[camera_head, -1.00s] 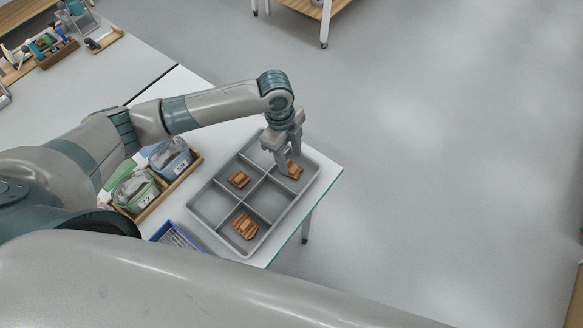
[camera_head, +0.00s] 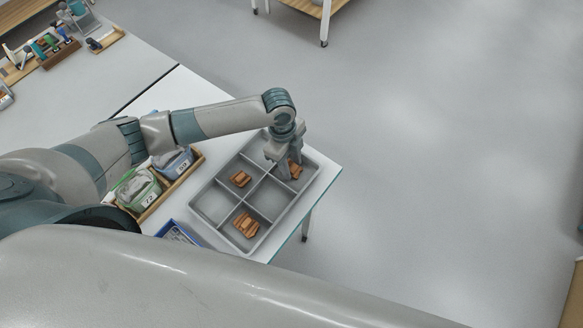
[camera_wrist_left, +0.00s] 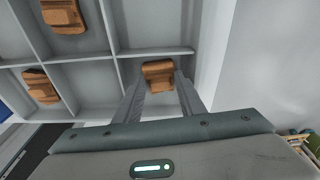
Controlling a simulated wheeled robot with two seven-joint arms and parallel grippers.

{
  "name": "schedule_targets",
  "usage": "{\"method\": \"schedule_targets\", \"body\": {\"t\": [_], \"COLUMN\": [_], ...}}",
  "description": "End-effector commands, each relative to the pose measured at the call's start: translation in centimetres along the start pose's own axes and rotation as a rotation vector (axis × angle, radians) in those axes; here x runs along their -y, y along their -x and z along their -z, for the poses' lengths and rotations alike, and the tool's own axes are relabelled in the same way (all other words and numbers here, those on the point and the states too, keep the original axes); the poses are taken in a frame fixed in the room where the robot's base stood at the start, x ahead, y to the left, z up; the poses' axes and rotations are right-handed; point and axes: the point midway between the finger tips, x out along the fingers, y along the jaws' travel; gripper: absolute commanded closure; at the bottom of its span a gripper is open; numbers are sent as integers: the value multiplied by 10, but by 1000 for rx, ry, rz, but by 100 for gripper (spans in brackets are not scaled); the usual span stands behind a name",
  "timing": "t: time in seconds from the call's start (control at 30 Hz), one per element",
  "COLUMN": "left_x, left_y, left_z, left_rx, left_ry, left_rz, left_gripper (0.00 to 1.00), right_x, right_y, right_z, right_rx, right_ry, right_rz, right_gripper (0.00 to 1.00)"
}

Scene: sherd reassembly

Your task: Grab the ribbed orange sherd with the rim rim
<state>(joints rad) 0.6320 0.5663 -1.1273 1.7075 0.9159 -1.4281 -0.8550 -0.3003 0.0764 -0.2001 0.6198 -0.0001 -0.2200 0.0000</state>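Three orange-brown sherds lie in separate compartments of a grey divided tray (camera_head: 222,231). One sherd (camera_head: 295,170) is in the far right compartment, partly hidden by my left gripper (camera_head: 289,171). In the left wrist view this sherd (camera_wrist_left: 158,76) shows raised bands and lies between the tips of my left gripper (camera_wrist_left: 159,82). The fingers are apart, one on each side; contact is not clear. A smaller-looking sherd (camera_head: 240,179) lies in the far left compartment area, and a banded sherd (camera_head: 246,225) lies nearer me. Which one has the rim is hard to tell. My right gripper is out of view.
A wooden tray (camera_head: 196,162) with a green bin (camera_head: 138,190) and a blue bin (camera_head: 174,163) stands left of the grey tray. A blue box (camera_head: 176,233) is nearer me. The table's right edge (camera_head: 322,195) runs close beside the tray.

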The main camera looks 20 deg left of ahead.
Motion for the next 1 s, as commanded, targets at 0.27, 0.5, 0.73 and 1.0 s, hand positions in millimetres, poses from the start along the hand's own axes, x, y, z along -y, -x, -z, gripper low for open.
{"method": "schedule_targets", "body": {"t": [0.27, 0.5, 0.73, 1.0], "left_x": [0, 0, 2, -1], "left_y": [0, 8, 36, 59], "left_z": [0, 1, 6, 60], "left_rx": [0, -1, -1, -4], "left_ry": [0, 0, -2, -7], "left_rz": [0, 1, 4, 3], "left_gripper": [87, 87, 87, 87], "right_x": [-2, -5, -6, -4], "right_y": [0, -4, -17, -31], "right_z": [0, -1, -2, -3], "right_rx": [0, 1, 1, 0], "right_ry": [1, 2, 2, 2], "right_rz": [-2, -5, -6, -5], "right_gripper": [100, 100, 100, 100]}}
